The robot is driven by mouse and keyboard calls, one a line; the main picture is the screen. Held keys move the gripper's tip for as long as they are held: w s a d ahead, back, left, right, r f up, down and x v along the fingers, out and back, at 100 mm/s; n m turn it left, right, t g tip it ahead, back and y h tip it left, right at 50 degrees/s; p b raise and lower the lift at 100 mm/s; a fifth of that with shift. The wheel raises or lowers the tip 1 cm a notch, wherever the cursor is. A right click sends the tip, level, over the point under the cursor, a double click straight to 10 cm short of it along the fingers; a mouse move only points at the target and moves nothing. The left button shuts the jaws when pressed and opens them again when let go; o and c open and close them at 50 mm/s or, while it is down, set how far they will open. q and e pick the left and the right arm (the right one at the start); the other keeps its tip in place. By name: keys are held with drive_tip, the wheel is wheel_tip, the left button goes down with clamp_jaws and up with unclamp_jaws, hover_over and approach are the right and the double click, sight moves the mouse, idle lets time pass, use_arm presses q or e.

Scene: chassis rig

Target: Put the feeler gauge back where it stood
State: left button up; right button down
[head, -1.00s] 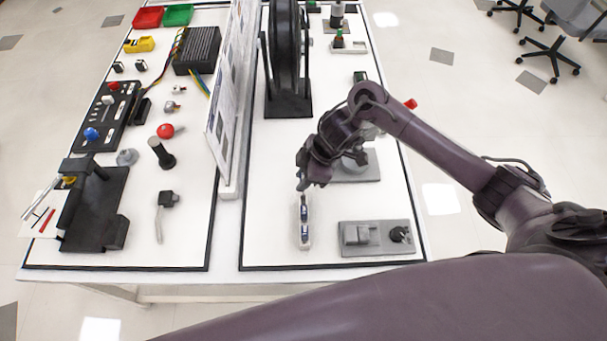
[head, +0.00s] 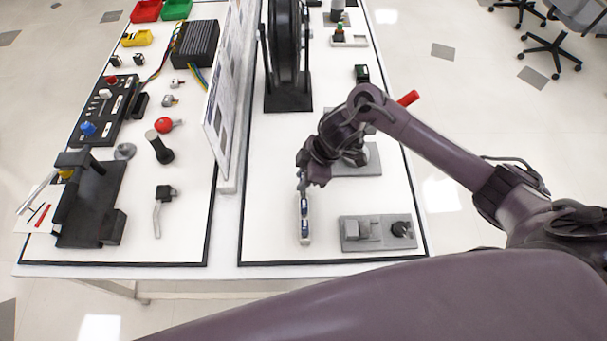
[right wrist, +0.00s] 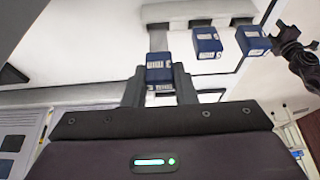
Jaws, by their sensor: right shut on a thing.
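My right gripper (head: 302,180) points down at the far end of a narrow pale tray (head: 304,240) on the right half of the table. In the right wrist view its fingers (right wrist: 158,76) are shut on a small blue block with a white label (right wrist: 159,67), seemingly the feeler gauge. Two similar blue blocks, one nearer (right wrist: 207,44) and one farther right (right wrist: 252,40), show beside it. In the head view blue pieces (head: 304,227) sit in line along the tray. I cannot tell whether the held block touches the tray. My left gripper is out of view.
A grey fixture plate (head: 378,233) lies right of the tray. Another grey plate (head: 362,162) is behind my right arm. A black wheel stand (head: 288,102) stands farther back. A white upright panel (head: 222,115) divides the table. Bare white surface lies left of the tray.

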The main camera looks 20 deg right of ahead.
drive_tip(key=shift+f+b, duration=0.75)
drive_tip(key=shift+f, duration=0.65)
drive_tip(key=shift+f, duration=0.25)
drive_tip(key=c, duration=1.1)
unclamp_jaws()
